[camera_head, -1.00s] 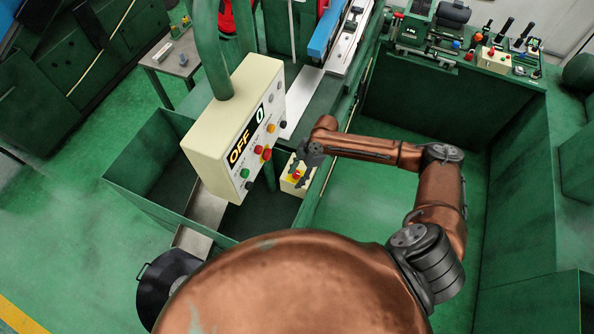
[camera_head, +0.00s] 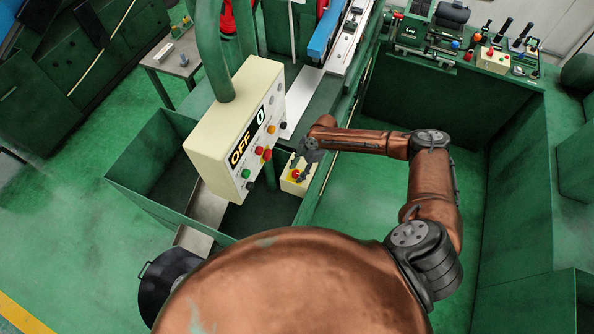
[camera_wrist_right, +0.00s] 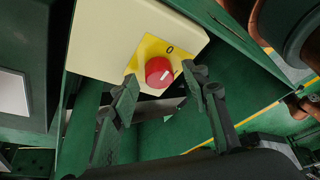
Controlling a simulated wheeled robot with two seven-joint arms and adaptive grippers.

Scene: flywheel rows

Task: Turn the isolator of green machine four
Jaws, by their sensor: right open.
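The isolator is a red round knob (camera_wrist_right: 159,72) with a white pointer mark, on a yellow plate (camera_wrist_right: 150,50) marked "0". It sits on a cream box (camera_wrist_right: 112,40) on the green machine. In the head view the red knob (camera_head: 296,174) and its cream box (camera_head: 293,187) show low beside the machine's bed. My right gripper (camera_wrist_right: 161,85) is open, with one dark finger on each side below the knob. The fingers look apart from the knob. In the head view my right gripper (camera_head: 302,163) is just above the box. My left gripper is not in view.
A cream control panel (camera_head: 235,140) reading "OFF 0" hangs left of my right gripper, close by. A green tray (camera_head: 150,160) lies below it. A bench with levers and buttons (camera_head: 493,60) stands at back right. Open green floor (camera_head: 365,200) lies right of the machine.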

